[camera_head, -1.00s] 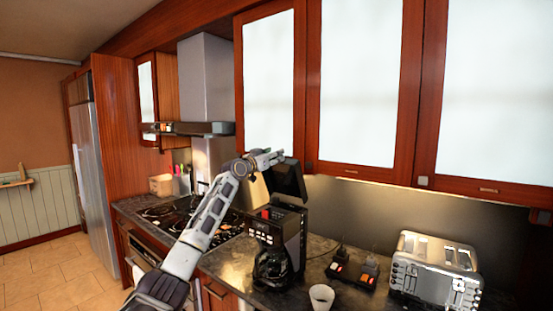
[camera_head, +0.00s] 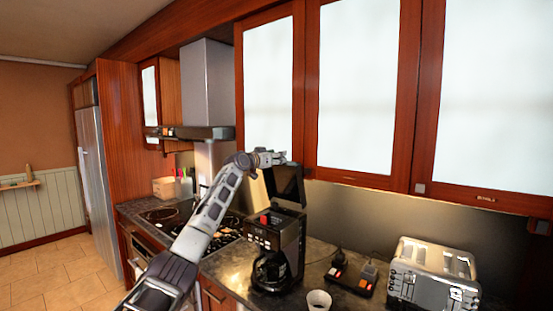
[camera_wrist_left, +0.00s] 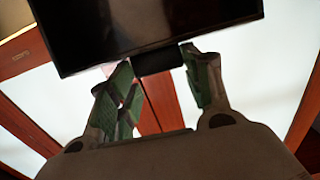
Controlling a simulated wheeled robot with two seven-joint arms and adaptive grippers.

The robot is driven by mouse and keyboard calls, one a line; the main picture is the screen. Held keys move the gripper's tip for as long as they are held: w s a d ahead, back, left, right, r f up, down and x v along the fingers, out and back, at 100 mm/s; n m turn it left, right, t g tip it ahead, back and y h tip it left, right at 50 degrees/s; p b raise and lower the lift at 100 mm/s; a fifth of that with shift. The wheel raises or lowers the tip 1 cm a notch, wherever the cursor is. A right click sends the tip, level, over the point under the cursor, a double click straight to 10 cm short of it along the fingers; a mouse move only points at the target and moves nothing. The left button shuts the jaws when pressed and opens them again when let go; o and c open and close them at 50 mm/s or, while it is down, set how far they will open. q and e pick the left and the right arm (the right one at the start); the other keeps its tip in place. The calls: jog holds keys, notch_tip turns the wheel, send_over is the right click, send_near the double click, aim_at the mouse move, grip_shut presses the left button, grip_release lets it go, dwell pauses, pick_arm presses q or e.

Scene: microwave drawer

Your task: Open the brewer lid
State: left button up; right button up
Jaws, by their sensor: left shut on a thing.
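The black coffee brewer (camera_head: 288,238) stands on the counter with its glass carafe (camera_head: 270,270) in its base. Its lid (camera_head: 290,185) is raised, standing steeply above the back of the body, and the opened top shows. My left gripper (camera_head: 279,158) is at the lid's upper edge. In the left wrist view the lid (camera_wrist_left: 150,25) is a dark panel across the top. The gripper's green-padded fingers (camera_wrist_left: 160,85) are on either side of a dark tab at the lid's edge, shut on the lid. My right gripper is in neither view.
A white cup (camera_head: 318,301) stands right of the brewer. A dark device with red buttons (camera_head: 352,278) and a metal toaster (camera_head: 433,275) are farther right. The cooktop (camera_head: 170,215) is to the left. Wall cabinets (camera_head: 365,90) hang close above the lid.

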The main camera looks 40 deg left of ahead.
pick_arm(q)
jog(key=shift+s+r, duration=0.1)
jog(key=shift+r, duration=0.2)
jog(key=o, duration=1.4)
jog(key=shift+s, duration=0.1)
jog(key=shift+o, duration=0.2)
jog(key=shift+f, duration=0.15)
jog(key=shift+f, duration=0.1)
jog(key=s, duration=1.2)
jog(key=shift+a, duration=0.25)
